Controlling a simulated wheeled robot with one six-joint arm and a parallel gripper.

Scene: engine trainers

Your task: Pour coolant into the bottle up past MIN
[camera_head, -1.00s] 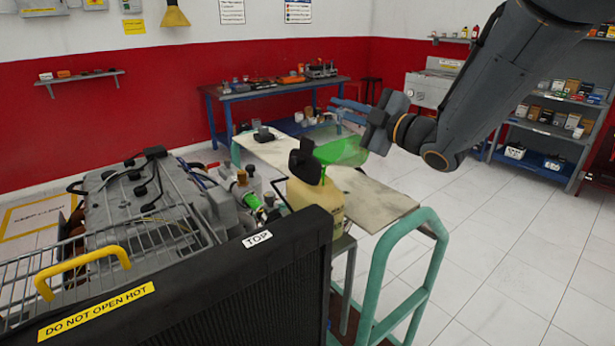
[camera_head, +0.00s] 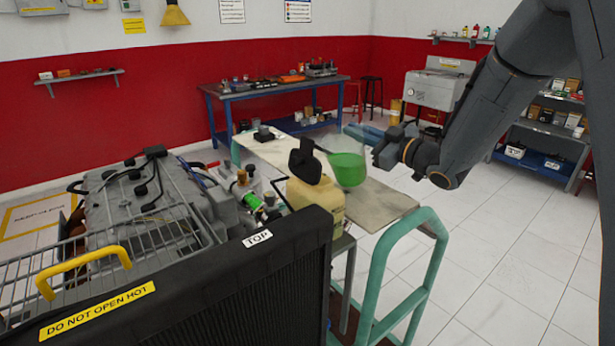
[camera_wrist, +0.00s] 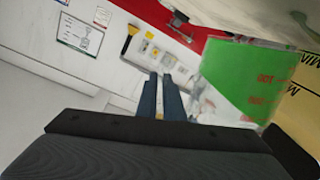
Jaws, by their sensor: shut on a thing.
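A clear beaker (camera_head: 347,168) of green coolant is held by my gripper (camera_head: 362,134), whose blue fingers are at its far side. The beaker is near upright, just right of the bottle's neck, with green liquid in its lower part. The cream-yellow bottle (camera_head: 318,204) stands behind the radiator with its black cap (camera_head: 305,160) tipped up. In the wrist view, the beaker (camera_wrist: 245,80) shows red graduations beside my fingers (camera_wrist: 160,97). The bottle (camera_wrist: 298,118) is at the right edge with part of its MIN lettering. I cannot tell its liquid level.
A black radiator (camera_head: 240,285) with a yellow warning label fills the front. The engine (camera_head: 135,205) is to the left. A pale board (camera_head: 385,198) lies behind the bottle, and a green tubular rail (camera_head: 385,265) stands right. Floor at the right is clear.

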